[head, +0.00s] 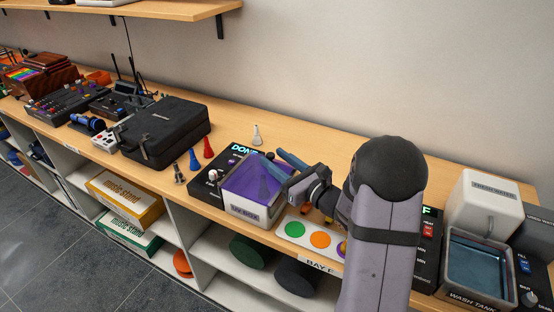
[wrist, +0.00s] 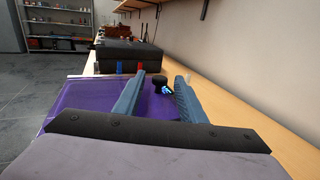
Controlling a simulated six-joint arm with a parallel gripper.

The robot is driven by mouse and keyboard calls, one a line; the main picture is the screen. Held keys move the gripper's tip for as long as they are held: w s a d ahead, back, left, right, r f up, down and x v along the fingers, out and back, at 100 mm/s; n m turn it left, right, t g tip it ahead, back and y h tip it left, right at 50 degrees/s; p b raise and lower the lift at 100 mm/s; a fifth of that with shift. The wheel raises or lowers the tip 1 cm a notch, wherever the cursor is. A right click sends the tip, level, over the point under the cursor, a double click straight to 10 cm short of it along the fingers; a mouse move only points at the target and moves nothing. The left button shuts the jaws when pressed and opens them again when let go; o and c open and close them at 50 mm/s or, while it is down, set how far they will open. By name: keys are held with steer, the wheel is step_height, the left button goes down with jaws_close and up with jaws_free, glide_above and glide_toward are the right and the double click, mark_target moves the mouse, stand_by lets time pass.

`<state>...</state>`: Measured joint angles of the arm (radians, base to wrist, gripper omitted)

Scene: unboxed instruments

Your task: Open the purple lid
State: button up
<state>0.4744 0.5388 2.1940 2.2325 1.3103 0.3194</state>
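The purple lid (head: 243,183) is a translucent purple panel on top of a pale box (head: 247,211) with a label on its front, in the middle of the head view. In the wrist view the lid (wrist: 85,95) spreads below and left of the fingers. My gripper (head: 271,155) has two blue fingers, spread apart over the lid's back right part. In the wrist view my gripper (wrist: 160,77) is open, with a small black knob (wrist: 159,81) seen between the fingers. I cannot tell whether the fingers touch the lid.
A black panel with a lit sign (head: 238,150) stands left of the box. Small red, blue and white pieces (head: 208,147) stand near a black case (head: 165,131). A card with coloured dots (head: 308,238) lies right of the box. A wash tank (head: 478,265) is far right.

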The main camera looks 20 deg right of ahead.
mark_target(263, 187)
jaws_close()
steer(key=s+a+b, duration=0.2)
steer(key=s+a, duration=0.4)
jaws_free()
steer(key=shift+s+d+p, duration=0.1)
steer(key=shift+s+p, duration=0.1)
steer(key=shift+p, duration=0.2)
